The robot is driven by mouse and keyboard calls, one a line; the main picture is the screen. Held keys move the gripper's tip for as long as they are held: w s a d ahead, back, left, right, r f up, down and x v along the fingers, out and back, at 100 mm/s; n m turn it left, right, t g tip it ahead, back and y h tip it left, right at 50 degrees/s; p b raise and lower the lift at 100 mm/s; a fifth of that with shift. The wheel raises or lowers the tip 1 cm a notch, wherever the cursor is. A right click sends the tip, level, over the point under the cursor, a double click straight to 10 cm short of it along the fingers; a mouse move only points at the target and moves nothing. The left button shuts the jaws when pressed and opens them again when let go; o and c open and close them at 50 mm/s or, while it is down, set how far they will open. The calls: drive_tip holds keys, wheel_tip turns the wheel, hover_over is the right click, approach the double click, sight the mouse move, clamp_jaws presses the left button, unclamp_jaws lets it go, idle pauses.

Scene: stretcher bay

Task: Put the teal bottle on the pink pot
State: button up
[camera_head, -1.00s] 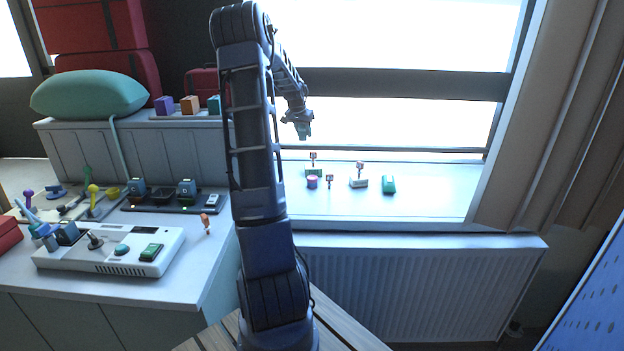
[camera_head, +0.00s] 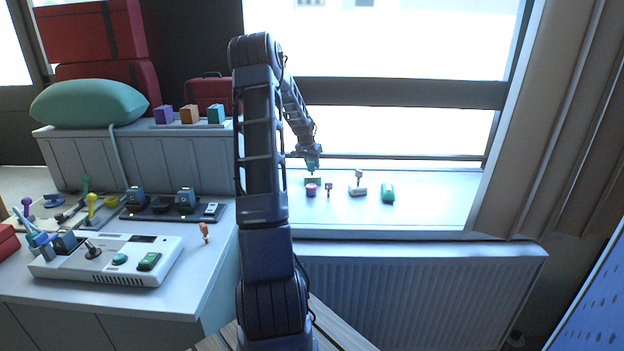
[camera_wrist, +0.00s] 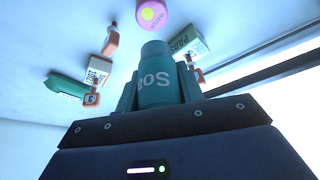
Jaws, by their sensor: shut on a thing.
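My gripper (camera_head: 310,154) is shut on the teal bottle (camera_wrist: 157,72), which bears white lettering and shows between the two fingers in the wrist view. In the head view the bottle (camera_head: 312,165) hangs below the gripper, over the windowsill. The pink pot (camera_head: 311,190) stands on the sill just below and in front of it. In the wrist view the pot (camera_wrist: 152,14) shows a yellow patch and lies beyond the bottle's end. The bottle and pot look apart.
On the sill, a green labelled box (camera_wrist: 188,42) stands close to the pot. A white box (camera_head: 358,190), a green block (camera_head: 388,193) and small orange tags (camera_wrist: 110,43) stand nearby. The window is behind. The sill's right part is clear.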

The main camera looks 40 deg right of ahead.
drive_tip(key=shift+f, duration=3.8)
drive_tip(key=shift+f, duration=0.1)
drive_tip(key=o, duration=1)
